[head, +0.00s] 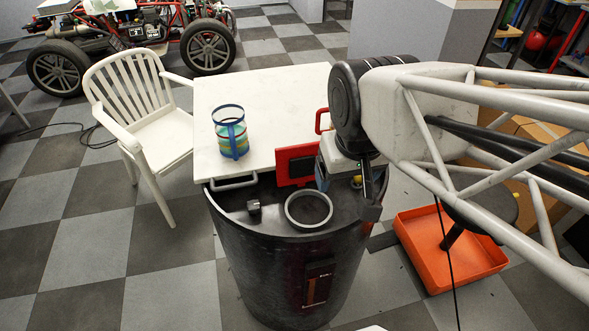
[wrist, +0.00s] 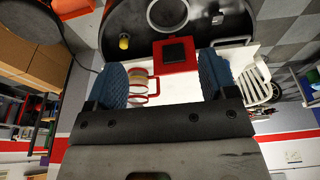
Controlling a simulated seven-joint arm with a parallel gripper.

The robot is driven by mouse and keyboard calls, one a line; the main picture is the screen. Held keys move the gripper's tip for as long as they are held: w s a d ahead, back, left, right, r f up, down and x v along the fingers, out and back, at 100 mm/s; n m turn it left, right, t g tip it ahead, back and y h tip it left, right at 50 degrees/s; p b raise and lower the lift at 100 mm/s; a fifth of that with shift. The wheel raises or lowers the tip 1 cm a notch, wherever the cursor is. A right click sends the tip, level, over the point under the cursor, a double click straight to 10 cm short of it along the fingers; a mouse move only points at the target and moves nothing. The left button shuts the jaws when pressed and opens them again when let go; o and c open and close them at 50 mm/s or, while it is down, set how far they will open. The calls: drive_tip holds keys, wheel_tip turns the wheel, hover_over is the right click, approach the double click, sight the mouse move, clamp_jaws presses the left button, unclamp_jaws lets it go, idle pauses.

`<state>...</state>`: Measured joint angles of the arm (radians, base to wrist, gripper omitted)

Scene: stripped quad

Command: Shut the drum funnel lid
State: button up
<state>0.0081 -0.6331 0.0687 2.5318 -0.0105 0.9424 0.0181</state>
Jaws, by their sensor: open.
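The black drum (head: 285,255) stands upright below my arm. A round grey funnel ring (head: 309,210) sits on its top, and it also shows in the wrist view (wrist: 167,14). A red square panel with a dark centre (head: 297,165) stands behind the ring; it shows in the wrist view (wrist: 175,55) ahead of my fingers. I cannot tell for sure whether this panel is the funnel lid. My gripper (head: 345,185) is above the drum's right back side. Its blue fingers (wrist: 164,75) are apart with nothing held between them. My wrist hides part of the drum's back right.
A small black block (head: 254,208) and a yellow piece (head: 355,182) are on the drum top. A white chair (head: 135,105) stands left; an orange tray (head: 450,255) lies right. Floor at front left is clear.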

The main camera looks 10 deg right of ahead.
drive_tip(key=shift+w, duration=0.3)
drive_tip(key=c, duration=0.5)
drive_tip(key=shift+w+r+m, duration=0.15)
drive_tip(key=shift+w+m, duration=0.15)
drive_tip(key=shift+w, duration=0.05)
drive_tip(key=shift+c, duration=1.1)
drive_tip(key=w+m, duration=0.1)
drive_tip(key=w, duration=0.1)
drive_tip(key=w+m+g, duration=0.1)
drive_tip(key=w, duration=0.1)
drive_tip(key=w+r+m, duration=0.1)
drive_tip(key=w, duration=0.1)
drive_tip(key=shift+w+r, duration=0.1)
drive_tip(key=shift+w, duration=0.2)
clamp_jaws()
drive_tip(key=w+f+m+g, duration=0.2)
drive_tip(key=w+f+m, duration=0.1)
drive_tip(key=w, duration=0.7)
drive_tip(key=w+f+m+g, duration=0.2)
drive_tip(key=w+f+m, duration=0.2)
drive_tip(key=w, duration=0.7)
drive_tip(key=w+f+m+g, duration=0.2)
drive_tip(key=w+f+m, duration=0.2)
drive_tip(key=w+m, duration=0.3)
drive_tip(key=w, duration=0.3)
drive_tip(key=shift+w, duration=0.25)
drive_tip(key=shift+d, duration=0.1)
